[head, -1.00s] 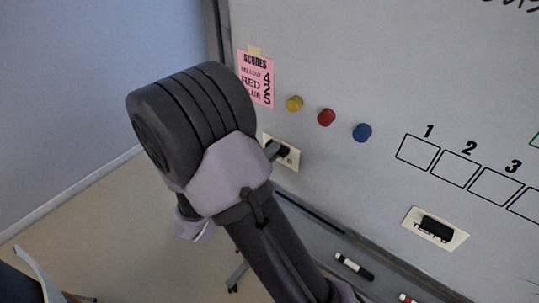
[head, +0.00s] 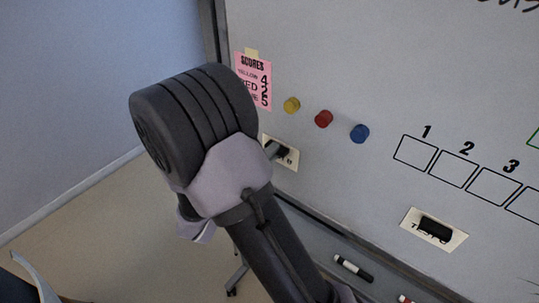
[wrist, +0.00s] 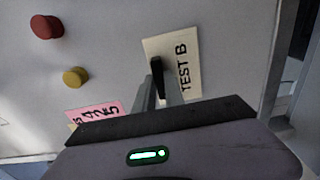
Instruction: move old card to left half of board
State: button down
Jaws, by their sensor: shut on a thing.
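A cream card reading "TEST B" (wrist: 186,60) is flat against the whiteboard (head: 400,70). In the head view this card (head: 292,160) is low at the board's left side, partly hidden by my arm. My gripper (wrist: 165,90) is at the card and shut on its black magnet (wrist: 157,72); the fingertips are mostly hidden in the head view. A second cream card (head: 458,241) with a black magnet (head: 435,229) is lower right, under the numbered boxes. Its lettering is mostly covered. I cannot tell from the lettering which card is the old one.
A pink scores sheet (head: 254,78) and yellow (head: 291,105), red (head: 324,119) and blue (head: 360,133) round magnets are above the held card. Numbered boxes (head: 455,165) are to the right. Markers (head: 353,268) lie on the tray below.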

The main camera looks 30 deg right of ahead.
jog(key=shift+d, duration=0.15)
jog(key=c, duration=1.3)
grip_release()
jog(key=shift+c, duration=0.2)
jog(key=shift+o, duration=0.4)
jog(key=o, duration=0.3)
jog(key=v, duration=0.7)
jog(key=shift+b, duration=0.4)
